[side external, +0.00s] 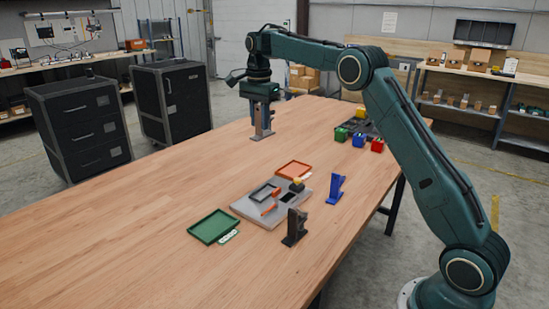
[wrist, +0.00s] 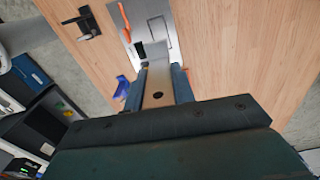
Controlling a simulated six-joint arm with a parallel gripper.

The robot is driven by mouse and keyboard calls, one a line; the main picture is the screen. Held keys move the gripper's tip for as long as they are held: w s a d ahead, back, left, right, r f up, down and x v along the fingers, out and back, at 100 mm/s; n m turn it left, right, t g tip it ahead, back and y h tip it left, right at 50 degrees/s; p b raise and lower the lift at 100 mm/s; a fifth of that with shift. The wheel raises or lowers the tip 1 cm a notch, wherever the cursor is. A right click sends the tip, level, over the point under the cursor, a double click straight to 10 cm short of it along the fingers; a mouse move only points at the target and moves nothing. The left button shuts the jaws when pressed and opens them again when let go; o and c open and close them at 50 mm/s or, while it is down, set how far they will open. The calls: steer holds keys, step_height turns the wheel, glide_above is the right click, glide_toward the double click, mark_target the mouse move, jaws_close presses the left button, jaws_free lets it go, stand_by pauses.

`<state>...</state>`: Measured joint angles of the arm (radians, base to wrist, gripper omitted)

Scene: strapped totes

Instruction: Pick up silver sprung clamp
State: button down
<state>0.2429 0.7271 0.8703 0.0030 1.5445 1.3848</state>
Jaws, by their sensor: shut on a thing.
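The silver sprung clamp (side external: 262,126) is upright under my gripper (side external: 262,103) in the side view, at the far part of the table. My gripper points down and is shut on its upper part. I cannot tell whether the clamp's foot touches the table. In the wrist view the clamp (wrist: 157,77) shows between the two blue-grey fingers of my gripper (wrist: 160,72). Two similar clamps stand apart from it, a blue one (side external: 335,189) and a black one (side external: 295,227).
A grey board (side external: 246,205) with small parts lies mid-table, near a green tray (side external: 213,227) and an orange tray (side external: 293,170). Blue (side external: 359,140), red (side external: 377,145) and green (side external: 341,134) bins stand at the back right. The wooden table (side external: 140,215) is clear on the left.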

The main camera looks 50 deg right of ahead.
stand_by(0.7)
steer(key=w+a+f, duration=0.1)
steer(key=a+f, duration=0.6)
steer(key=a, duration=0.3)
steer(key=a+f, duration=0.7)
steer(key=a, duration=0.3)
steer(key=shift+w+n, duration=0.3)
steer(key=shift+w, duration=0.1)
steer(key=shift+f, duration=0.25)
steer(key=shift+f, duration=1.55)
steer(key=shift+f, duration=1.55)
